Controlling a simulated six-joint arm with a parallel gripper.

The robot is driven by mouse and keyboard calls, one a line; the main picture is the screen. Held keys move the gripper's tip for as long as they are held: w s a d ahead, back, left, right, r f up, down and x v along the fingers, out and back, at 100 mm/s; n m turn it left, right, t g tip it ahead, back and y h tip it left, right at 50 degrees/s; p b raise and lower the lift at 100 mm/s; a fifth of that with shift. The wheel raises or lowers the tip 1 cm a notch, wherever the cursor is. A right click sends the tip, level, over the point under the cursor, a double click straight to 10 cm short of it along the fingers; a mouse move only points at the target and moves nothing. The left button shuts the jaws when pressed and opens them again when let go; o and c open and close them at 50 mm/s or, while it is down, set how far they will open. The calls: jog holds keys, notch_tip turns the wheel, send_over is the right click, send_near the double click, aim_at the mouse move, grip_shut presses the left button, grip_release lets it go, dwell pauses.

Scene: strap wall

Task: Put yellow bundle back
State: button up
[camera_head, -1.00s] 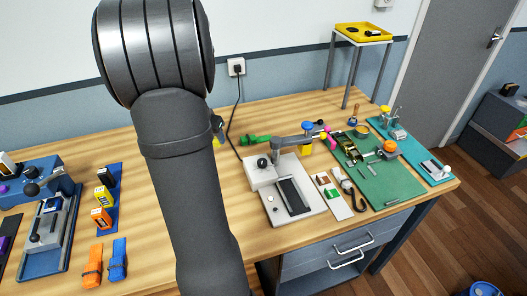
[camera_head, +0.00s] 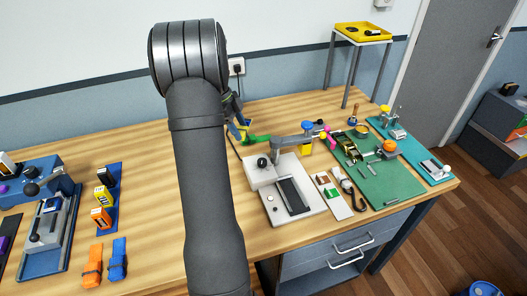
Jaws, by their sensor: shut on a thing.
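My gripper (camera_head: 238,122) is small in view, beyond my own arm, which hides much of it. It is shut on a small yellow piece, the yellow bundle (camera_head: 243,128), held at the back of the bench beside the green tool. A bit of blue also shows there, and the bundle's full shape is hidden. An orange bundle (camera_head: 92,266) and a blue bundle (camera_head: 118,262) with dark bands lie side by side at the front left.
A blue strip (camera_head: 113,217) holds small boxes at left, beside a grey-blue machine (camera_head: 48,225). A light grey machine (camera_head: 296,211) with a clamp arm stands centre right, near a green mat (camera_head: 400,185). Bare wood lies between the blue strip and my arm.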

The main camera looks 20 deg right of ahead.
jog(key=s+d+r+m+g+y, duration=0.1)
jog(key=s+d+m+g+y, duration=0.1)
jog(key=d+m, duration=0.4)
jog(key=shift+m, duration=0.6)
jog(key=f, duration=0.6)
jog(key=a+f, duration=0.1)
jog(key=f, duration=0.2)
jog(key=shift+w+f, duration=0.15)
jog(key=shift+f, duration=0.25)
jog(key=shift+f, duration=0.15)
jog(key=o, duration=1)
jog(key=v, duration=1.2)
